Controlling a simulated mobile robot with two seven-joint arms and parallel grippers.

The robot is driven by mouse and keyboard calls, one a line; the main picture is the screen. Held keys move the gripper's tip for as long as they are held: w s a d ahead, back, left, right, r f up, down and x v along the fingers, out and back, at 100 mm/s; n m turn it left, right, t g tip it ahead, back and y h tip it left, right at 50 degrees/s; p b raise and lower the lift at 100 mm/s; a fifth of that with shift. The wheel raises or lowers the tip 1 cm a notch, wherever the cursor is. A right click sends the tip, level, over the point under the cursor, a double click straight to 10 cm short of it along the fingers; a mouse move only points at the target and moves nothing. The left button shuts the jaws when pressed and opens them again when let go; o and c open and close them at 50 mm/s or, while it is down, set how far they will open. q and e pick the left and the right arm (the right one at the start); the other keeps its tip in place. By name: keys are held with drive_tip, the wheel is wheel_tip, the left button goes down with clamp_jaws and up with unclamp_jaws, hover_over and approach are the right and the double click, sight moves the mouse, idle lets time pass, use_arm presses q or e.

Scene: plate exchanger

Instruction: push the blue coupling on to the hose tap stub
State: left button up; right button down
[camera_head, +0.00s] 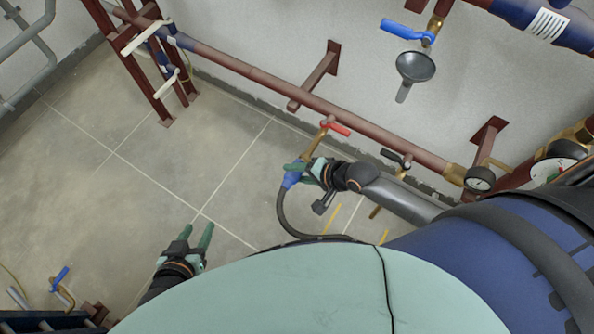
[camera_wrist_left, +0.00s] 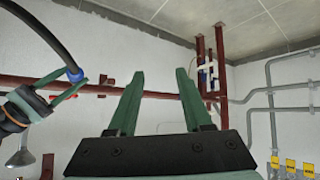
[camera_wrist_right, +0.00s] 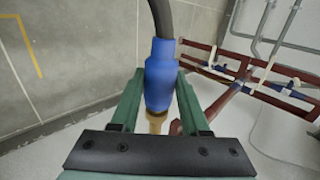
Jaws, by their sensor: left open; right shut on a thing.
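The blue coupling (camera_head: 291,180) is on the end of a dark hose. My right gripper (camera_head: 298,169) is shut on it, with a finger on either side. The coupling also shows in the right wrist view (camera_wrist_right: 159,75) and in the left wrist view (camera_wrist_left: 75,75). The brass hose tap stub (camera_head: 311,146) comes down from a red-handled tap (camera_head: 335,128) on the pipe. In the right wrist view brass (camera_wrist_right: 156,122) shows right at the coupling's end; how far the coupling sits on it cannot be told. My left gripper (camera_head: 200,238) is open and empty over the floor.
A red-brown pipe (camera_head: 255,75) runs along the wall above the floor. The black hose (camera_head: 283,215) curves down behind my pale green body. A grey funnel (camera_head: 415,66) and gauges (camera_head: 480,179) are to the right.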

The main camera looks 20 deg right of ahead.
drive_tip(key=c, duration=0.8)
unclamp_jaws()
drive_tip(key=shift+w+d, duration=0.65)
drive_tip(key=shift+d, duration=0.15)
drive_tip(key=shift+o, duration=2.4)
drive_tip(key=shift+s+a, duration=0.15)
use_arm(q)
drive_tip(key=shift+d, duration=0.1)
use_arm(e)
drive_tip(key=shift+s+a, duration=0.1)
use_arm(q)
drive_tip(key=s+a+r+p, duration=0.1)
drive_tip(key=a+r+p, duration=0.2)
drive_tip(key=r+p, duration=0.3)
drive_tip(key=shift+s+a+n+y+p, duration=0.25)
drive_tip(key=shift+s+n+y+p, duration=0.15)
drive_tip(key=shift+p, duration=1.35)
use_arm(e)
drive_tip(key=v, duration=1)
drive_tip(key=shift+s+a, duration=0.1)
